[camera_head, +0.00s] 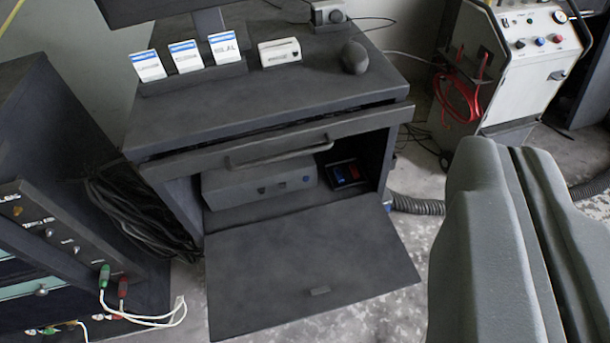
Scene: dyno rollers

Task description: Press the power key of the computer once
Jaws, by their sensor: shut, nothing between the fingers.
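A grey box (235,192), apparently the computer, sits inside the open cabinet under the desk. Its front has several small dark-blue keys or ports (283,186); they are too small to tell which is the power key. My gripper (513,150) is at the lower right, its two grey fingers together with nothing between them. It is apart from the cabinet and appears right of the box.
The cabinet's flap (310,250) hangs open in front of the box. A drawer handle (280,150) juts out above. A panel with cables (75,240) stands left, a white cart (530,50) right.

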